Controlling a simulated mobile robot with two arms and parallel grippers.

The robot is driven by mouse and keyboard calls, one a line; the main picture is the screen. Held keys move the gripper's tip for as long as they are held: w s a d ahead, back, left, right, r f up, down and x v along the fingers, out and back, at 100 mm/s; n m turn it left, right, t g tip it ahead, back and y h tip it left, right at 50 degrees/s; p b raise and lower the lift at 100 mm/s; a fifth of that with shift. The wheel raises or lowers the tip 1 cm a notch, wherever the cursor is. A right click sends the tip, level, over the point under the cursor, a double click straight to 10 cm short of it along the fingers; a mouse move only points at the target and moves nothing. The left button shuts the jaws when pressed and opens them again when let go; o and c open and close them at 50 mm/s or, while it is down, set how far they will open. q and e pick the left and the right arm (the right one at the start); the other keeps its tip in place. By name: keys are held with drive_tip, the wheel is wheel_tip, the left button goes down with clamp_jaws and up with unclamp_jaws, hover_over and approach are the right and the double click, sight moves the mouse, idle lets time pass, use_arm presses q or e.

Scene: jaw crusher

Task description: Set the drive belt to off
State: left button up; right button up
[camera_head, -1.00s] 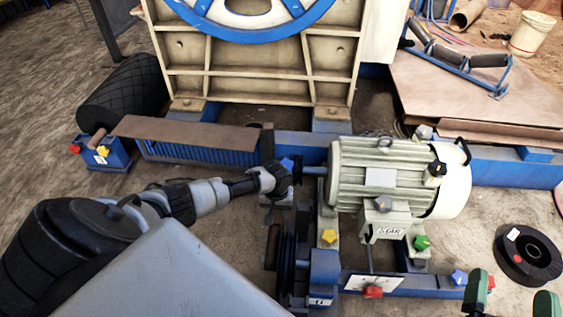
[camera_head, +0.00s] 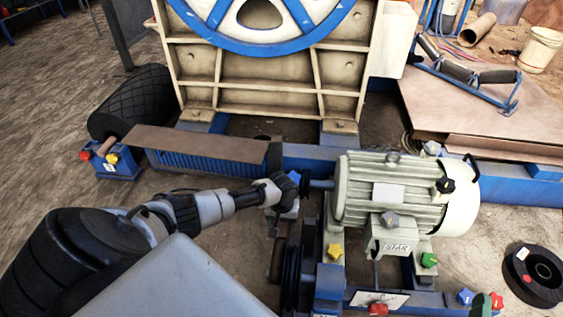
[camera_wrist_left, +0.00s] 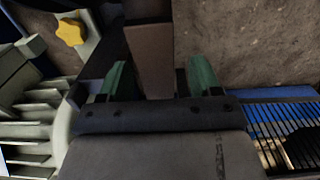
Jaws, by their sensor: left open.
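The motor (camera_head: 405,195), grey with cooling fins, stands right of centre in the head view. Black belt pulleys (camera_head: 291,268) sit to its lower left. A brown upright bar (camera_head: 277,252) stands beside them. My left gripper (camera_wrist_left: 158,82) is open, with its green fingers on either side of a brown bar (camera_wrist_left: 150,60) in the left wrist view. I cannot tell whether they touch it. In the head view, my left wrist hides its fingers, just above the pulleys.
Star knobs surround the motor: yellow (camera_head: 335,251), green (camera_head: 429,260) and red (camera_head: 378,309). The crusher frame (camera_head: 275,85) rises behind. A black reel (camera_head: 533,272) lies on the floor at right.

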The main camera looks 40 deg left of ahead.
use_arm(q)
wheel_tip(320, 180, up, 5)
drive_tip(key=shift+r+p, duration=0.15)
drive_tip(key=shift+p, duration=1.1)
drive_tip(key=shift+a+r+p, duration=0.1)
drive_tip(key=shift+r+p, duration=0.9)
drive_tip(key=shift+r, duration=1.4)
use_arm(e)
drive_tip(key=s+d+f+g+h, duration=0.3)
drive_tip(key=s+d+f+g, duration=0.1)
drive_tip(key=s+f+g, duration=0.6)
drive_tip(key=shift+d+f+m+g+h, duration=0.35)
drive_tip(key=shift+f+g, duration=0.25)
drive_tip(key=shift+g, duration=0.8)
drive_tip(key=shift+w, duration=0.1)
